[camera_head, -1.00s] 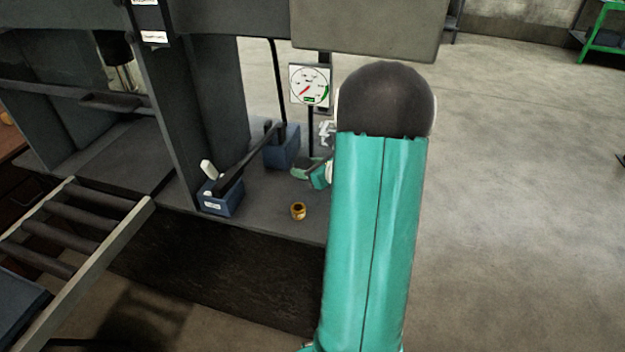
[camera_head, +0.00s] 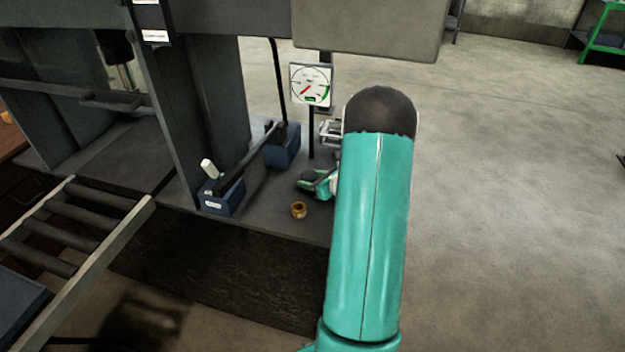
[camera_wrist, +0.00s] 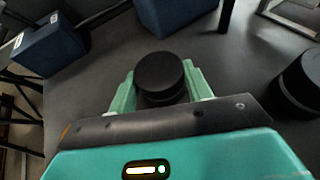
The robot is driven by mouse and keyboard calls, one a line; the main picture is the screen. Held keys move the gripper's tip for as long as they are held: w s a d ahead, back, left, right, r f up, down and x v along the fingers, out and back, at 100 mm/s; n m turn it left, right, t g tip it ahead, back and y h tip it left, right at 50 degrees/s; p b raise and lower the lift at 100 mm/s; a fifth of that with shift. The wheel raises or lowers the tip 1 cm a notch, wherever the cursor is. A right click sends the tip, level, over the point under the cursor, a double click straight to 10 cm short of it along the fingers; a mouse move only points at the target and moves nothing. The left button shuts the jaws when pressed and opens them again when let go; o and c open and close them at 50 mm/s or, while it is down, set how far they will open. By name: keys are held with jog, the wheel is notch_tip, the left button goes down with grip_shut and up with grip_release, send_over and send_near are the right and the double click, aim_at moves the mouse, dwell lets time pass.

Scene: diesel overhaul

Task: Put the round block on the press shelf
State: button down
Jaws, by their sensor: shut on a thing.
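The round block (camera_wrist: 160,75) is a short black cylinder, seen from above between my gripper's pale green fingers in the wrist view. My gripper (camera_wrist: 162,90) is shut on it. In the head view my gripper (camera_head: 322,184) is low over the grey press shelf (camera_head: 268,190), partly hidden behind my arm. The shelf also shows below the block in the wrist view (camera_wrist: 95,85). I cannot tell whether the block touches the shelf.
A blue box with a lever (camera_head: 222,196), a second blue block (camera_head: 282,150) and a small brass ring (camera_head: 298,210) stand on the shelf. A gauge (camera_head: 311,84) hangs behind. A dark cylinder (camera_wrist: 300,82) stands at the right of the wrist view.

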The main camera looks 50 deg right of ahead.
jog(key=c, duration=0.6)
grip_release()
jog(key=shift+f, duration=0.15)
jog(key=shift+c, duration=0.2)
